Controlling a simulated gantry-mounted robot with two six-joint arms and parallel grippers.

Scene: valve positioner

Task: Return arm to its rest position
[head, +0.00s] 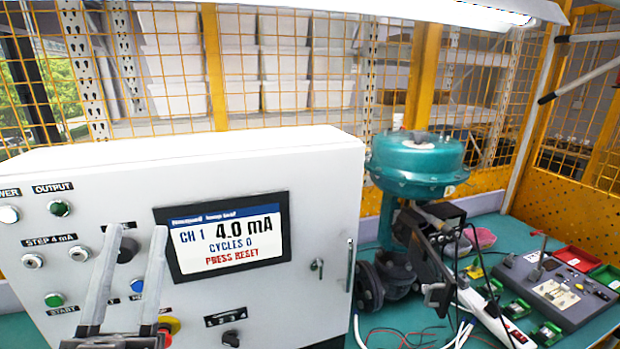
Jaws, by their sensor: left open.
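My left gripper (143,232) is open and empty in the lower left, with its two pale fingers pointing up in front of the white control box (95,182). The fingers overlap a black knob and part of the lower buttons in the picture; I cannot tell whether they touch the panel. The box's screen (222,237) reads "CH 1 4.0 mA, CYCLES 0, PRESS RESET". A teal valve actuator (418,160) stands to the right of the box, with a dark positioner unit (425,248) on its side. My right gripper is not in view.
Loose red and white wires lie in front of the valve. A yellow mesh fence (425,70) stands behind.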

